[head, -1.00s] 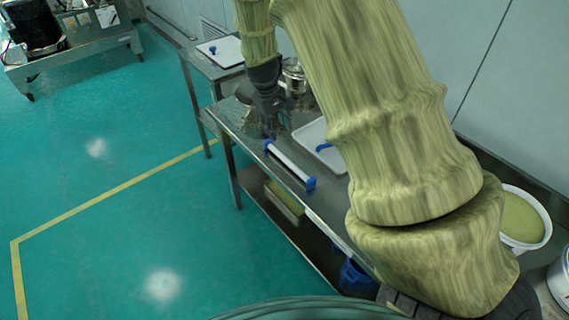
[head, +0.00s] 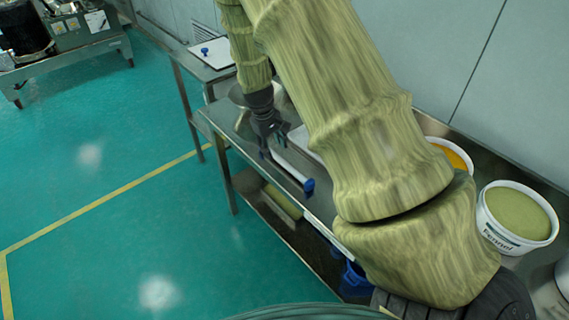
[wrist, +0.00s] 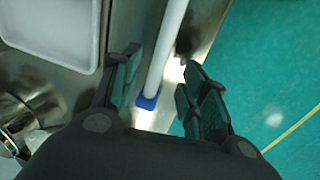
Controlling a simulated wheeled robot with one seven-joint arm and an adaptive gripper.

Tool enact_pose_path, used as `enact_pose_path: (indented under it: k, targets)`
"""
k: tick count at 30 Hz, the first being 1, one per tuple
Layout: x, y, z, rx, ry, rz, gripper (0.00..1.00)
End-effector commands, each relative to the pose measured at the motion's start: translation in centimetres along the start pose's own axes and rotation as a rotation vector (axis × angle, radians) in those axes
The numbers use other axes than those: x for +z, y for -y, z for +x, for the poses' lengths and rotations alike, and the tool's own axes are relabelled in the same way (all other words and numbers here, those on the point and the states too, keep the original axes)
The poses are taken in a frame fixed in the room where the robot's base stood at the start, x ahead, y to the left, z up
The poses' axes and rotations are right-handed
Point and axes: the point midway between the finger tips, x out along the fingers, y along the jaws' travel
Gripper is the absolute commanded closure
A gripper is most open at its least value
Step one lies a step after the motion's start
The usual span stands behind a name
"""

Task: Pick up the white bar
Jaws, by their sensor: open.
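The white bar (head: 291,166) with blue ends lies near the front edge of the metal table (head: 223,118). In the head view its far end is hidden by my gripper (head: 274,149). In the wrist view the bar (wrist: 167,45) runs from the top edge down between my open fingers (wrist: 161,60). Its near blue end (wrist: 147,101) shows between them. The fingers stand apart on either side of the bar. I cannot tell how far above it they are.
A white tray (wrist: 55,40) lies left of the bar in the wrist view. Shiny metalware (wrist: 10,143) stands at lower left. Beyond the table edge is open green floor (wrist: 277,60). A fennel bucket (head: 518,213) and an orange-filled bucket (head: 453,153) stand at the right.

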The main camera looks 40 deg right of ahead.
Motion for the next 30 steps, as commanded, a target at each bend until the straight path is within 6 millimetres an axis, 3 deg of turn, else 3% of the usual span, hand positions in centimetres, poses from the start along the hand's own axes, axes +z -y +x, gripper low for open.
enact_pose_path:
  k: [7, 18, 30]
  targets:
    - [0.1, -0.1, 1.0, 0.0, 0.001, 0.0, 0.56]
    - [0.4, -0.1, 4.7, 0.0, 0.0, 0.0, 0.56]
    - [0.4, -0.1, 5.5, 0.0, 0.0, 0.0, 0.58]
